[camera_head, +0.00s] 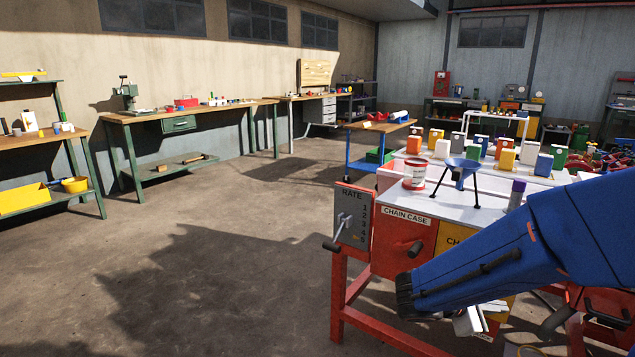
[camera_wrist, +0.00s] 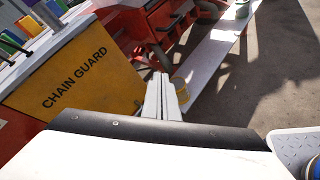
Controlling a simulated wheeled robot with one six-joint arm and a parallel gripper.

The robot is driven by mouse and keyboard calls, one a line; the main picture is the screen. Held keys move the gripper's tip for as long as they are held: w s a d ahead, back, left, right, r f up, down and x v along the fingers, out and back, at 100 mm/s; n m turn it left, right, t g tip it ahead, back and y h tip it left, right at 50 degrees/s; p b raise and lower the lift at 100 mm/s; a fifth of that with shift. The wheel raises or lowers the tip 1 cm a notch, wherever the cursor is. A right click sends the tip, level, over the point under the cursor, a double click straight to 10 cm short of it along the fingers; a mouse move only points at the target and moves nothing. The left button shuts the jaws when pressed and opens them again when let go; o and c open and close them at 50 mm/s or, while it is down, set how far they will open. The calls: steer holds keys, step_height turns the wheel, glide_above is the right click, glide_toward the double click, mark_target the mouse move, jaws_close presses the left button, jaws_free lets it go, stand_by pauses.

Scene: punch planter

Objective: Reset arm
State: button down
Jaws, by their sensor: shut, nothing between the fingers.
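My arm (camera_head: 520,240) in its blue sleeve reaches in from the right in the head view, in front of the red-framed machine. My gripper (camera_wrist: 161,82) shows in the wrist view with its pale fingers together and nothing between them. It points past the yellow chain guard panel (camera_wrist: 75,80), and I see no contact with it. In the head view a pale part of the gripper (camera_head: 468,322) shows below the sleeve, mostly hidden.
The machine carries a red chain case (camera_head: 398,240), a rate lever panel (camera_head: 352,215), a blue funnel (camera_head: 459,167), a red-and-white tub (camera_head: 414,174) and several coloured blocks. Workbenches (camera_head: 190,113) line the left wall. The concrete floor (camera_head: 200,260) at left is clear.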

steer(key=s+a+m+g+y, duration=0.1)
steer(key=s+a+m+y, duration=0.3)
steer(key=s, duration=0.4)
steer(key=s+a+m+g+y, duration=0.1)
steer(key=s+a+m+y, duration=0.1)
steer(key=s+m+y, duration=0.4)
steer(key=s+a+r+m+t+y, duration=0.2)
steer(key=s+a+r+m+t, duration=0.1)
steer(key=a, duration=0.3)
steer(key=shift+s+a+r+m+y, duration=0.3)
steer(key=shift+r+m+y, duration=0.1)
steer(key=shift+m, duration=0.4)
steer(key=shift+d, duration=0.1)
